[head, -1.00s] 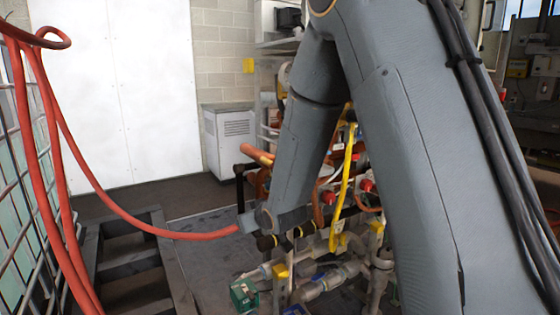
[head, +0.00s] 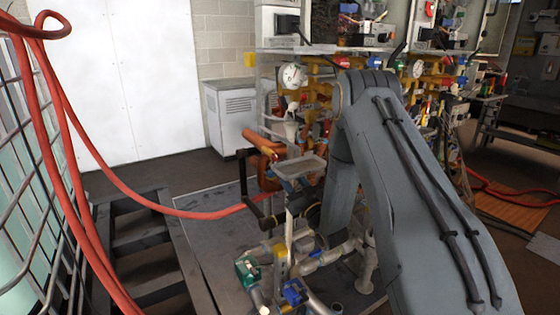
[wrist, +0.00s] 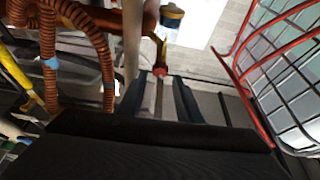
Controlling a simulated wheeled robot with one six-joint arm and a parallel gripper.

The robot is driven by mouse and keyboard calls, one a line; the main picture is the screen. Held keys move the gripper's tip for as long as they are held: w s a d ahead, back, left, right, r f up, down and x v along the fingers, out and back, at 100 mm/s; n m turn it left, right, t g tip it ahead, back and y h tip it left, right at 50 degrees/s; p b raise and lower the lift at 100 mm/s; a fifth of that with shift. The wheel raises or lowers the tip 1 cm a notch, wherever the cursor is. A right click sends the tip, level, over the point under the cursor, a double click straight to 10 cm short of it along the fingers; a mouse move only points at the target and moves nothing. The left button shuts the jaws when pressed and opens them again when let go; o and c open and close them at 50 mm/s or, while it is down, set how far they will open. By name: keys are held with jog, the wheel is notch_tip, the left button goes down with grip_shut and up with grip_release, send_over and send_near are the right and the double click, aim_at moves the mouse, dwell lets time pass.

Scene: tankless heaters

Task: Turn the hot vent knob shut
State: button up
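In the wrist view my gripper (wrist: 160,98) has its two dark fingers apart with a gap between them. A small red part (wrist: 158,72) shows at the gap, below a yellow and red fitting (wrist: 161,48). I cannot tell whether this red part is the hot vent knob, or whether the fingers touch it. In the head view my forearm reaches down into the pipework and its lower end is hidden. A green valve part (head: 247,269) and a blue one (head: 294,291) sit low in front. No knob can be told for sure as the hot vent one.
A pipe with a blue and yellow collar (wrist: 172,16) and ribbed orange hoses (wrist: 72,15) crowd the wrist view. In the head view a round gauge (head: 292,76) and a grey tray (head: 300,167) stand near my arm. A red hose (head: 120,190) hangs at left by a wire cage.

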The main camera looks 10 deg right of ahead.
aim_at(277, 159)
jog(key=shift+x, duration=2.65)
jog(key=c, duration=0.8)
jog(key=shift+o, duration=0.2)
jog(key=m+h, duration=0.1)
jog(key=m, duration=0.1)
jog(key=m+h, duration=0.1)
jog(key=shift+a+m+p, duration=0.2)
jog(key=shift+m+p, duration=0.15)
jog(key=shift+m, duration=0.05)
jog(key=shift+m+t+h, duration=0.3)
jog(key=shift+m+h, duration=0.7)
jog(key=shift+m, duration=0.6)
jog(key=o, duration=0.8)
jog(key=shift+c, duration=0.2)
